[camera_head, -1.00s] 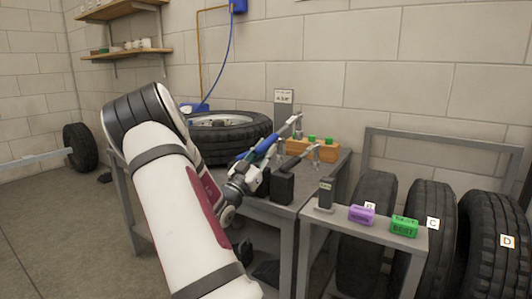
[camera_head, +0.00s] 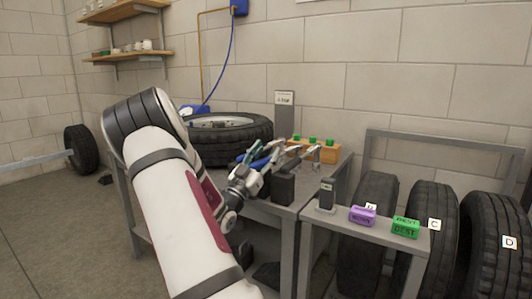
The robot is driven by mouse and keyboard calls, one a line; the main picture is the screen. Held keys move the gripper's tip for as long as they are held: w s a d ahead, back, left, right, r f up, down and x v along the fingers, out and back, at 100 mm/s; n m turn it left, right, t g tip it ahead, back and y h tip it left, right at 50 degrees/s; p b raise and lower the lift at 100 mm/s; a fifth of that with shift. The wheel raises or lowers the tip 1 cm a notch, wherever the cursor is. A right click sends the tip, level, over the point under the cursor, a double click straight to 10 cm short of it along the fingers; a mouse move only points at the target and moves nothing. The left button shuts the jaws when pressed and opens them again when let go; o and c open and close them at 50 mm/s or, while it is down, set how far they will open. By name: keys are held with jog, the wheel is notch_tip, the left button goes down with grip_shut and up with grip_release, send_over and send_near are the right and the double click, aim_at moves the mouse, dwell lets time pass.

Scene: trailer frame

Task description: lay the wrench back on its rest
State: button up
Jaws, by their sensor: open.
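The wrench (camera_head: 260,162), which looks blue-handled, lies low at the workbench, just beyond my gripper. A silver part, apparently its head, shows to the right near the orange block. My gripper (camera_head: 268,166) is open at the wrench; its fingers partly cover the tool, and I cannot tell whether they touch it. A dark block (camera_head: 284,189) stands at the bench's front edge beside my gripper. I cannot tell for certain which piece is the wrench's rest or whether the wrench is seated on it.
A tire (camera_head: 231,149) lies flat on the bench (camera_head: 268,211) behind my arm. An orange block (camera_head: 325,154) with green pieces stands at the back right. A lower stand (camera_head: 337,224) holds a dark device (camera_head: 327,195), a purple block (camera_head: 362,215) and a green block (camera_head: 405,227). Several tires stand at right.

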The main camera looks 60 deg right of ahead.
jog(key=f+y, duration=0.1)
jog(key=f, duration=0.2)
jog(key=d+f+n+t+y, duration=0.1)
jog(key=f, duration=0.3)
jog(key=f+y, duration=0.1)
jog(key=f, duration=0.2)
jog(key=shift+w+d+f+n+t+y, duration=0.1)
jog(key=shift+d+f+n+t+y, duration=0.2)
jog(key=shift+t+y, duration=0.1)
jog(key=w+a+r+m+g+h, duration=0.1)
jog(key=a+r+h, duration=0.2)
jog(key=a, duration=0.9)
jog(key=shift+w+r+m+g+h, duration=0.3)
jog(key=shift+w+r+g+h, duration=0.1)
jog(key=shift+r, duration=0.2)
jog(key=shift+d, duration=0.1)
